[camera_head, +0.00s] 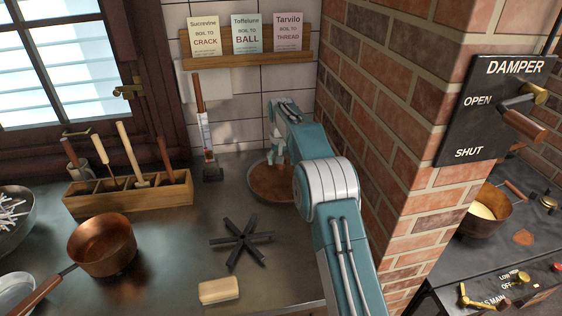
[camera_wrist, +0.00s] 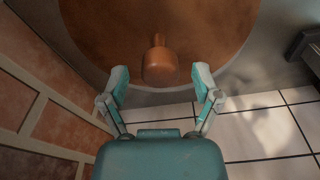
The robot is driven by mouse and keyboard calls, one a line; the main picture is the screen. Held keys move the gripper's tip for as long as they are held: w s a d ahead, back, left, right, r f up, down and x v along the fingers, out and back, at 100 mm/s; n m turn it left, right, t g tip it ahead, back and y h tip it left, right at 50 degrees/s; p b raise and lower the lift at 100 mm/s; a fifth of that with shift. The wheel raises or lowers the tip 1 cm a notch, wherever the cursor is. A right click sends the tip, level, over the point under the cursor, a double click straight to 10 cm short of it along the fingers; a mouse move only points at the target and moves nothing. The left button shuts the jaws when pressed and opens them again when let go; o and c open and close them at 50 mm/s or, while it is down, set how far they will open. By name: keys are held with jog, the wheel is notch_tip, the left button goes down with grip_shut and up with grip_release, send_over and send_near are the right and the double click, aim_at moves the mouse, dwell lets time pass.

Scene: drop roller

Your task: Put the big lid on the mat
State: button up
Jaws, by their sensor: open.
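The big lid (camera_head: 270,184) is a broad copper-brown disc lying on the metal counter in the back right corner, by the tiled wall. In the wrist view the lid (camera_wrist: 205,30) fills the top, with its round knob (camera_wrist: 160,65) in the middle. My gripper (camera_head: 275,155) is above the lid, pointing down. In the wrist view my gripper (camera_wrist: 161,78) is open, one finger on each side of the knob with visible gaps. My arm hides the lid's right part. I see no plain mat; a dark star-shaped trivet (camera_head: 241,239) lies in front of the lid.
A brick pillar (camera_head: 385,130) stands close right of my arm. A thermometer stand (camera_head: 208,155) is left of the lid. A wooden tool rack (camera_head: 130,193), a copper pan (camera_head: 103,247) and a butter-coloured block (camera_head: 219,290) are on the counter. Bare counter surrounds the trivet.

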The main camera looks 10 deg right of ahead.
aim_at(281, 178)
notch_tip(281, 178, up, 12)
jog(key=s, duration=0.2)
jog(key=s+r+t, duration=0.1)
jog(key=s+r, duration=0.8)
jog(key=r, duration=0.1)
jog(key=s+r+n+t, duration=0.1)
jog(key=s+r, duration=0.2)
jog(key=s, duration=0.9)
jog(key=s+f+t, duration=0.1)
jog(key=s+f, duration=0.4)
jog(key=s, duration=0.7)
jog(key=s+f+n+t, duration=0.1)
jog(key=s+f, duration=0.4)
jog(key=s, duration=0.7)
jog(key=shift+s, duration=0.15)
